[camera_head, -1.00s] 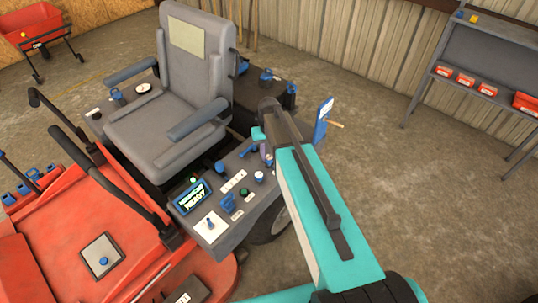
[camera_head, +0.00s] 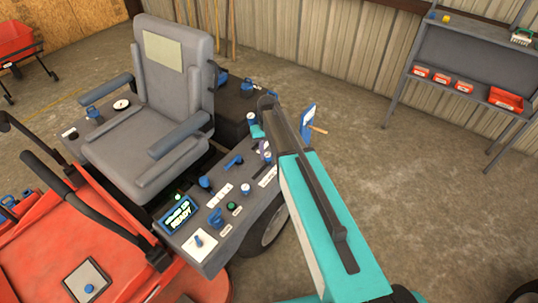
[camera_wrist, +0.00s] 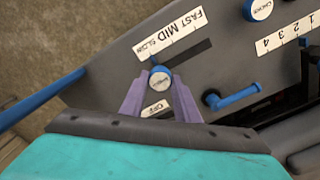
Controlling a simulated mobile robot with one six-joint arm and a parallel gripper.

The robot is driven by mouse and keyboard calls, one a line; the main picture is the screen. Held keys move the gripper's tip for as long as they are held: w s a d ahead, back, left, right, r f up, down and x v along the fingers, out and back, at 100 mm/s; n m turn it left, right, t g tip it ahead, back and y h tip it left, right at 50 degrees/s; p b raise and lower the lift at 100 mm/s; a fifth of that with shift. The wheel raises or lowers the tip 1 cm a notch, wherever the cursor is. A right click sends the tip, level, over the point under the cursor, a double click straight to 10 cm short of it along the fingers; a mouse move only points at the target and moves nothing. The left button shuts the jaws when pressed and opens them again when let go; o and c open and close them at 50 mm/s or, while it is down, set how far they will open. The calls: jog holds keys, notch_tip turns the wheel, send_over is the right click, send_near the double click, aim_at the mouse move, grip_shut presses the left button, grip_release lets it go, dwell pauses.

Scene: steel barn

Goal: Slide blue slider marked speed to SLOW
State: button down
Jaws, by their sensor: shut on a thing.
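The blue slider (camera_wrist: 160,78) has a round pale cap with small print I cannot read clearly. In the wrist view it is at the SLOW end of a dark slot (camera_wrist: 196,51) in the grey panel. A white label (camera_wrist: 172,30) beside the slot reads FAST, MID, SLOW. My gripper (camera_wrist: 158,88) has its purple fingers on either side of the slider, shut on it. In the head view my arm hides most of the gripper and slider.
A white OFF label (camera_wrist: 155,108) and a blue lever (camera_wrist: 232,97) lie close to my fingers. A blue CHOKE knob (camera_wrist: 259,9) is further along the panel. The seat (camera_head: 145,135) stands beside the panel. A lit screen (camera_head: 179,213) reads READY.

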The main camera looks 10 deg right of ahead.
aim_at(268, 154)
jog(key=shift+w+d+r, duration=0.15)
jog(key=shift+w+d, duration=0.1)
jog(key=shift+d, duration=0.1)
jog(key=c, duration=1.3)
grip_release()
jog(key=shift+c, duration=0.2)
jog(key=shift+a, duration=0.1)
jog(key=shift+s, duration=0.1)
jog(key=shift+a+r, duration=0.1)
jog(key=shift+r, duration=0.65)
notch_tip(268, 154, up, 12)
jog(key=b, duration=0.2)
jog(key=shift+b, duration=0.35)
